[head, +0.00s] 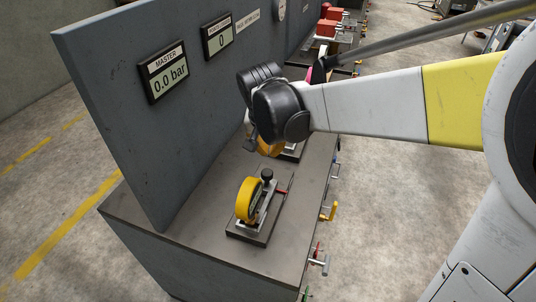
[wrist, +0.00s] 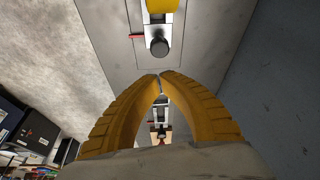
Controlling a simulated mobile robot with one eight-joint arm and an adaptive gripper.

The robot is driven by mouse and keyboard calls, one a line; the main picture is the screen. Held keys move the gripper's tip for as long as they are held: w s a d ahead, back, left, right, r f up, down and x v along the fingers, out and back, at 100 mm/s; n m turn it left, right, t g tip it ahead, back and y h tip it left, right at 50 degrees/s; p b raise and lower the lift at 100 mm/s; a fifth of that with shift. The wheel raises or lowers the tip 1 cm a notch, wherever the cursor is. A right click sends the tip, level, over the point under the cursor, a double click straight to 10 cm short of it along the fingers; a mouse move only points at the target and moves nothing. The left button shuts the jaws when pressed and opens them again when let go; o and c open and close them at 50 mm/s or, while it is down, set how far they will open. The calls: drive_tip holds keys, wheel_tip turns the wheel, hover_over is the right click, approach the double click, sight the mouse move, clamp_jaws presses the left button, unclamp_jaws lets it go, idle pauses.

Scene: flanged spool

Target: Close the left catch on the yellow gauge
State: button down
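The yellow gauge (head: 246,200) stands on edge in a metal holder on a dark base plate (head: 247,236) on the bench. A black-knobbed catch (head: 267,175) rises at its right side, with a red lever (head: 282,192) beside it. In the wrist view the yellow part (wrist: 162,5) is cut off at the top edge, with the black knob (wrist: 159,47) below it. My gripper (wrist: 160,75) has its two amber fingertips together with nothing between them, apart from the knob. In the head view my dark wrist hides most of the gripper.
A grey panel (head: 130,120) with a master display (head: 164,74) stands along the bench's left side. Another fixture (head: 292,151) sits behind, partly hidden by my wrist. Coloured handles (head: 328,212) stick out along the right edge. The bench front (head: 200,245) is clear.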

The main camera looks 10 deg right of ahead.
drive_tip(key=shift+v, duration=1.6)
drive_tip(key=shift+s, duration=0.1)
